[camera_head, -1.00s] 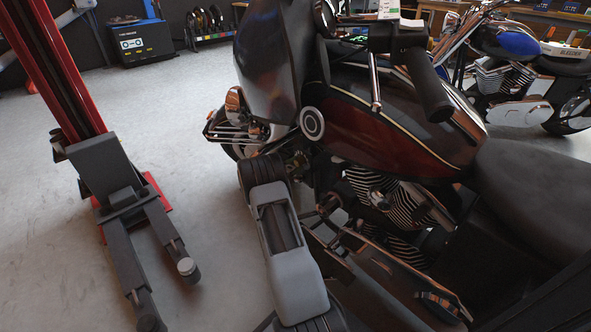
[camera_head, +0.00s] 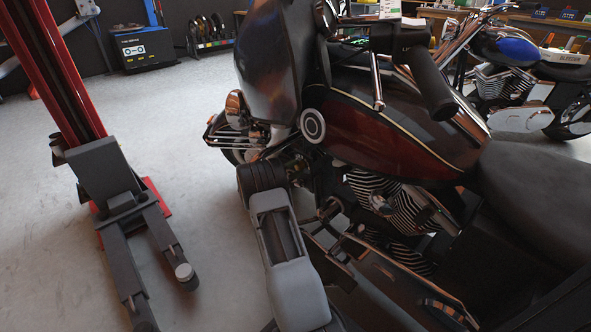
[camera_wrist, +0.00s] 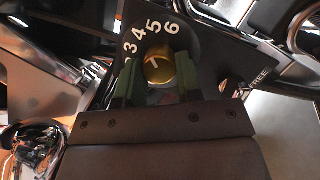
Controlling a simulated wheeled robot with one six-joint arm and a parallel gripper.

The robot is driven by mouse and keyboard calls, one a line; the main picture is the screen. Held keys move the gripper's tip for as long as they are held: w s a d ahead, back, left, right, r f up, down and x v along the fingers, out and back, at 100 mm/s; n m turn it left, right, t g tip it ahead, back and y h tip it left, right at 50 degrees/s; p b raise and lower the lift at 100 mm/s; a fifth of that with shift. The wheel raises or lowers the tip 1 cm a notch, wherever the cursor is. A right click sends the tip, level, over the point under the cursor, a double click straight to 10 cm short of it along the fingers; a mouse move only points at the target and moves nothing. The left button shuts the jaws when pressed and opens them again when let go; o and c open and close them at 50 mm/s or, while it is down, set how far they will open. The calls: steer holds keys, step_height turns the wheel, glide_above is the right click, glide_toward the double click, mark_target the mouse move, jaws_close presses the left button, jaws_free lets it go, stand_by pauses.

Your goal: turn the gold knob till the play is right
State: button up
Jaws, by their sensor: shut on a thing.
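The gold knob (camera_wrist: 159,67) shows in the wrist view, in front of a dark dial plate (camera_wrist: 190,32) with the white numbers 3, 4, 5 and 6 in an arc above it. A pale mark shows on the knob's face; which number it points to is hard to tell. In the head view the knob and my gripper cannot be made out beside the dark red motorcycle (camera_head: 375,130).
A red lift post (camera_head: 65,75) with dark arms (camera_head: 165,245) reaching over the floor stands at the left. A blue motorcycle (camera_head: 515,50) stands at the back right. Chrome parts (camera_wrist: 35,145) lie close to my gripper at the lower left. Open floor (camera_head: 200,130) lies between post and motorcycle.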

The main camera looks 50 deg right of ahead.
steer(key=o, duration=0.9)
steer(key=shift+o, duration=0.2)
steer(key=shift+a, duration=0.1)
steer(key=p+v, duration=0.2)
steer(key=v, duration=0.5)
steer(key=shift+a, duration=0.2)
steer(key=shift+f, duration=0.15)
